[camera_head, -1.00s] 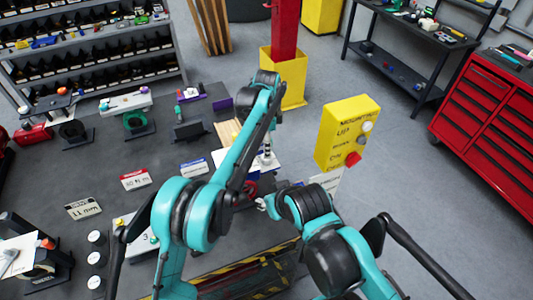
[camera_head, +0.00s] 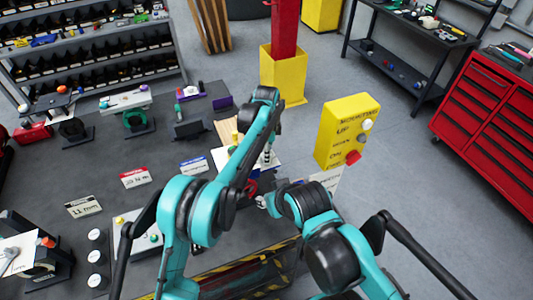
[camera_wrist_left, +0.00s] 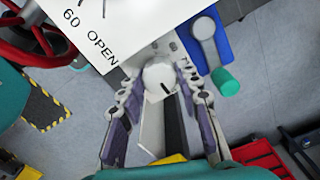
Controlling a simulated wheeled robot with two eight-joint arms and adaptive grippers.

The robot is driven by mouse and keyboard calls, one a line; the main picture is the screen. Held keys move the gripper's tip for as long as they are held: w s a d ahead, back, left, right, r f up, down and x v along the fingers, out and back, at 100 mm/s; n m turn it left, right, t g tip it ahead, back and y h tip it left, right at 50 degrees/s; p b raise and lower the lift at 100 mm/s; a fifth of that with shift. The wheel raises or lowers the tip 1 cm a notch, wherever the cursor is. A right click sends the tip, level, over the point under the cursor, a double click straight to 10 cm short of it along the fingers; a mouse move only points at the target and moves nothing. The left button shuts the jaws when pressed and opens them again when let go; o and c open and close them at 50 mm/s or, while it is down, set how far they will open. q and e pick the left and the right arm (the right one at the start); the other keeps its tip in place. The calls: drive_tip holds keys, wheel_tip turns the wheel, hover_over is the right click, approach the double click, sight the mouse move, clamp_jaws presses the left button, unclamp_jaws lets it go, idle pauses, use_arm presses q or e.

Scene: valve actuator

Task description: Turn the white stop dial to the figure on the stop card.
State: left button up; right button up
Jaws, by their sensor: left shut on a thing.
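The white stop dial (camera_wrist_left: 160,78) is a round white knob with a short black mark, beside a white plate (camera_wrist_left: 105,28) printed "60 OPEN" in the left wrist view. My left gripper (camera_wrist_left: 158,84) is shut on the dial, with a finger on each side. In the head view my left gripper (camera_head: 268,157) points down over the same white plate. A blue-topped card (camera_head: 194,166) and a red-topped card (camera_head: 135,177) stand on the bench; their print is too small to read, so I cannot tell which is the stop card. My right gripper (camera_head: 262,202) is beside a red handwheel (camera_head: 249,189), mostly hidden.
A lever with a green-tipped handle on a blue base (camera_wrist_left: 212,50) lies close to the dial. The red handwheel also shows in the left wrist view (camera_wrist_left: 35,50). A yellow control box (camera_head: 343,130) stands to the right. An "11 mm" card (camera_head: 84,207) lies at left.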

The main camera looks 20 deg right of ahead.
use_arm(q)
drive_tip(key=shift+n, duration=0.3)
drive_tip(key=n+b, duration=0.1)
drive_tip(key=n, duration=0.2)
drive_tip(key=shift+n+b, duration=0.55)
drive_tip(key=shift+n, duration=1.45)
drive_tip(key=o, duration=1.2)
drive_tip(key=shift+c, duration=0.2)
drive_tip(key=shift+r, duration=0.1)
wheel_tip(320, 180, up, 12)
